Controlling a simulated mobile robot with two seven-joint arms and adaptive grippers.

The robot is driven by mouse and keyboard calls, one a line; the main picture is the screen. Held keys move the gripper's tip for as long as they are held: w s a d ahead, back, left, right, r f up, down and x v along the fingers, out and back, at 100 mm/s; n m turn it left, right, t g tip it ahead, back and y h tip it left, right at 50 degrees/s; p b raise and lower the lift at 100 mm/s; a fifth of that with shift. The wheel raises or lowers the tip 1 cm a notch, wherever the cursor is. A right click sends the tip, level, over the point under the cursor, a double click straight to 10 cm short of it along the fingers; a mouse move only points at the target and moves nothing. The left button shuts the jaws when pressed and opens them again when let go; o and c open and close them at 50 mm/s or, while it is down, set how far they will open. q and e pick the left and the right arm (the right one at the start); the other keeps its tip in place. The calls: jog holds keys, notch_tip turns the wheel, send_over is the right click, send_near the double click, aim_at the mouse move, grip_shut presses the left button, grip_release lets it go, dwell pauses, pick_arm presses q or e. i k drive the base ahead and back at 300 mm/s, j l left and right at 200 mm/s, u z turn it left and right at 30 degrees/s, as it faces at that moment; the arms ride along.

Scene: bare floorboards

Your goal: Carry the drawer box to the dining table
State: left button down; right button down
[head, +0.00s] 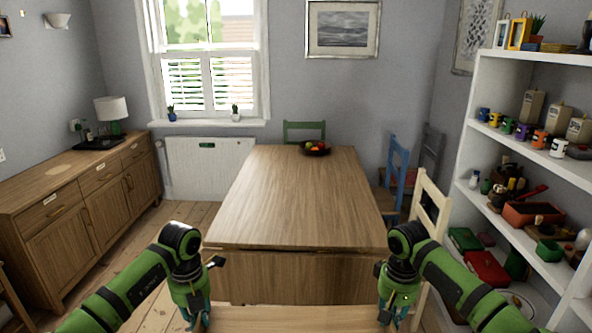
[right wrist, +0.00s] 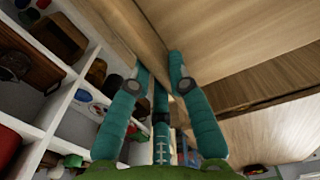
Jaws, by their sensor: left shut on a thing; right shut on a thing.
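The drawer box (head: 288,318) shows as a strip of light wood along the bottom edge of the head view, with most of it cut off. My left gripper (head: 197,318) is shut on its left side and my right gripper (head: 393,312) is shut on its right side. In the right wrist view, the fingers of my right gripper (right wrist: 160,88) pinch the thin wooden wall of the drawer box (right wrist: 143,32). The dining table (head: 290,195), a long wooden one, stands straight ahead, just beyond the drawer box; its top is mostly bare.
A fruit bowl (head: 316,149) sits at the table's far end. A green chair (head: 304,126) is behind it; a blue chair (head: 397,170) and a cream chair (head: 432,205) are on the right. White shelves (head: 482,130) stand right, a wooden sideboard (head: 75,205) left.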

aim_at(301, 197)
jog(key=i, duration=1.65)
jog(key=i+j+z, duration=0.1)
jog(key=i, duration=1.5)
